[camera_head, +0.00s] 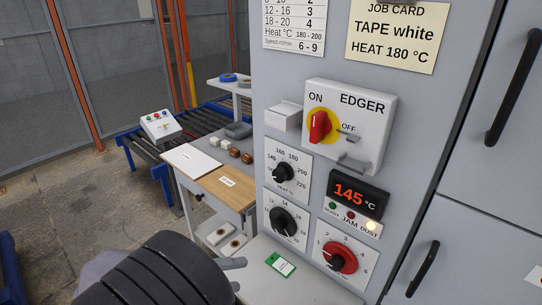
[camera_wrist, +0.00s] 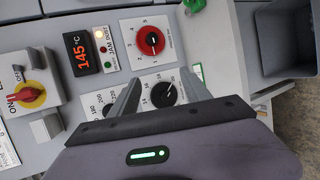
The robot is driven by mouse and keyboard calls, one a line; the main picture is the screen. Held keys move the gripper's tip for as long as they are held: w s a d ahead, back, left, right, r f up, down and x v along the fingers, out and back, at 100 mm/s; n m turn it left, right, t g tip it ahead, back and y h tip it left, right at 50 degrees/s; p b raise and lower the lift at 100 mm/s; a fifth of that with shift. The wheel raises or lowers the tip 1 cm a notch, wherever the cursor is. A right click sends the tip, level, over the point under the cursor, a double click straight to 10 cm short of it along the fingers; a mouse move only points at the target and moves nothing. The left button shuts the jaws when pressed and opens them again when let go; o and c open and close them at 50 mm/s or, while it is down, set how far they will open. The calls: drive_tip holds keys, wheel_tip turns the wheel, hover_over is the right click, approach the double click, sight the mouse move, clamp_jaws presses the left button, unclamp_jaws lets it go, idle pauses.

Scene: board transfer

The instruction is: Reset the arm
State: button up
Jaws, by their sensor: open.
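My gripper (camera_wrist: 160,85) is open and empty in the wrist view, with its two grey fingers pointing at the machine's control panel. The fingers show on either side of the lower black dial's area. In the head view my dark wrist is at the bottom, and a fingertip of my gripper (camera_head: 236,263) shows left of the panel. The lower black dial (camera_head: 282,221) and the red dial (camera_head: 340,257) are to its right.
The grey panel carries a red EDGER switch (camera_head: 320,127), a heat dial (camera_head: 283,173) and a 145 °C display (camera_head: 357,195) with one lamp lit. A wooden-topped bench (camera_head: 232,190) and a roller conveyor (camera_head: 140,145) stand left. A dark bin (camera_wrist: 285,45) shows in the wrist view.

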drive_tip(key=s+d+r+m+g+y, duration=0.2)
drive_tip(key=d+r+g, duration=0.1)
drive_tip(key=d, duration=0.3)
drive_tip(key=s+d+r+m+g+y, duration=0.1)
drive_tip(key=d+r+g+y, duration=0.15)
drive_tip(key=d, duration=0.35)
drive_tip(key=s+d+r+m+t+y, duration=0.2)
drive_tip(key=s+d+r+m+y, duration=0.1)
drive_tip(key=s+m+y, duration=0.1)
drive_tip(key=s+d+r+m+t+y, duration=0.3)
drive_tip(key=s+m+y, duration=0.1)
drive_tip(key=s+y, duration=0.2)
drive_tip(key=shift+s+d+r, duration=0.3)
drive_tip(key=shift+s+d, duration=0.05)
drive_tip(key=shift+s, duration=0.2)
